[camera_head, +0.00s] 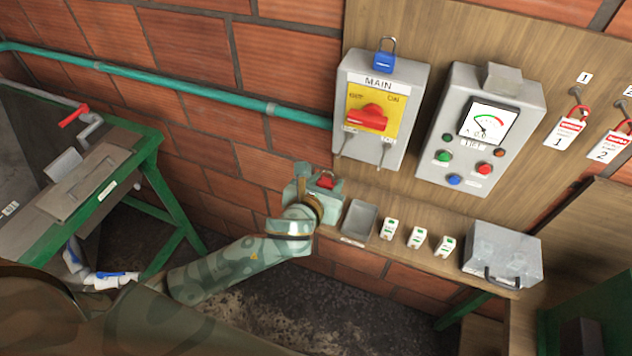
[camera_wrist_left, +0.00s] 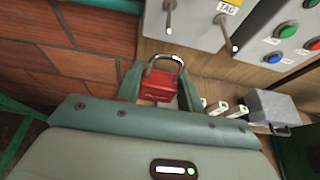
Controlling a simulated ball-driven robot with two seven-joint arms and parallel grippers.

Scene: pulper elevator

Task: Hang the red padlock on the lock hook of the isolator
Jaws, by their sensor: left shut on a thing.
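The isolator (camera_head: 381,108) is a grey box marked MAIN with a red rotary handle (camera_head: 366,117) on a yellow plate. Two thin hooks (camera_head: 381,155) hang under its lower edge, and they show at the top of the left wrist view (camera_wrist_left: 225,35). A blue padlock (camera_head: 384,61) sits on top of it. My left gripper (camera_head: 322,186) is shut on the red padlock (camera_wrist_left: 158,88), shackle upward, below and left of the isolator. The padlock also shows in the head view (camera_head: 326,180). Padlock and hooks are apart. My right gripper is out of view.
A wooden shelf (camera_head: 400,257) below holds a grey tray (camera_head: 358,221), several small white-green blocks (camera_head: 416,237) and a grey box (camera_head: 502,254). A meter panel (camera_head: 480,128) and red tags (camera_head: 564,133) are to the right. A green-framed bench (camera_head: 85,180) stands left.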

